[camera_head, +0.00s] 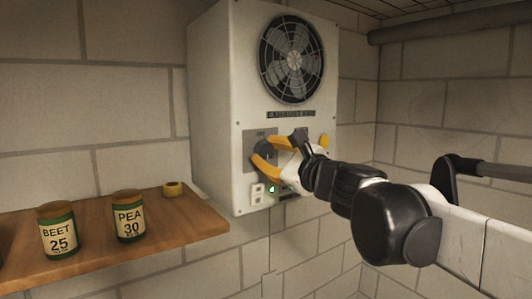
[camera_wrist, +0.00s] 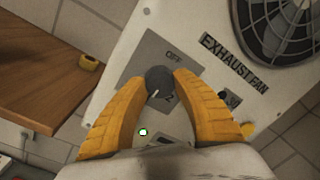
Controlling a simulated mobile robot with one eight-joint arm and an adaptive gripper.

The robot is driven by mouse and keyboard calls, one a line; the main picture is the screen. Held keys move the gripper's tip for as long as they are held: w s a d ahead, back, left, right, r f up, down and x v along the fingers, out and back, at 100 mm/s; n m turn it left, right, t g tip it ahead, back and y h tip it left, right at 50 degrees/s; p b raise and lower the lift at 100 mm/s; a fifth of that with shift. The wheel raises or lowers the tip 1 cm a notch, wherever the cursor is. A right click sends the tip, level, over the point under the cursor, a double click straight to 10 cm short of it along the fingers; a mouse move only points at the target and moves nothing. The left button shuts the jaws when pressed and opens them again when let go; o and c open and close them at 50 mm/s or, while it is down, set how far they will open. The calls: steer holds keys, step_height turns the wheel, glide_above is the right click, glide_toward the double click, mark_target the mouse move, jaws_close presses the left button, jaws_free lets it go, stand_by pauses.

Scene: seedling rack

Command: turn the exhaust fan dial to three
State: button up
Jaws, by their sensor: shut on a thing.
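The exhaust fan dial (camera_wrist: 158,78) is a dark round knob on a grey plate (camera_wrist: 150,49) on the white fan box (camera_head: 219,100). In the wrist view "OFF" is printed above the dial and a "2" below it. A short white mark on the knob points down and slightly left, just left of the "2". Other numerals are hidden or unclear. My gripper (camera_wrist: 159,80) has its yellow fingers shut on the dial, one on each side.
The round fan grille (camera_head: 291,59) is above the dial. A wooden shelf (camera_head: 110,248) at left holds a BEET jar (camera_head: 58,230), a PEA jar (camera_head: 128,216) and a yellow roll (camera_head: 173,189).

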steer(key=o, duration=1.2)
steer(key=shift+o, duration=0.2)
steer(key=r+v, duration=0.1)
steer(key=v, duration=1.1)
steer(key=shift+f, duration=0.45)
